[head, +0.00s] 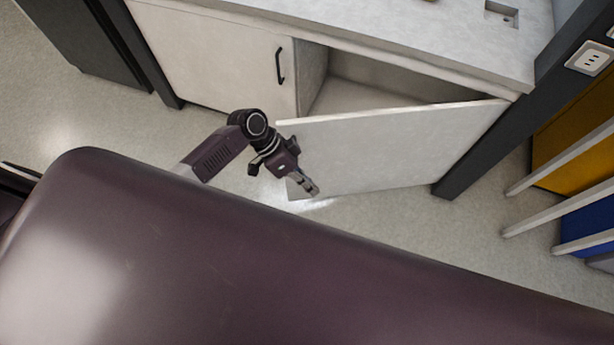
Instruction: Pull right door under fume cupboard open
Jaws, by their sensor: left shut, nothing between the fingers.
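The right door (410,152) under the fume cupboard stands partly open in the head view, swung outward from its hinge side at the right. Behind it the cabinet interior (375,82) shows, and it looks empty where visible. My left gripper (313,191) is shut and empty, near the door's free left edge, with its fingers pointing down to the right. I cannot tell whether it touches the door. The door's handle is not visible. My right gripper is not in view.
The left door (215,55) is closed, with a black handle (280,66). A pale worktop (440,30) lies above. A dark post (485,155) stands at the right, beside yellow (570,140) and blue (585,222) panels with pale bars. Grey floor (400,215) is clear before the door.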

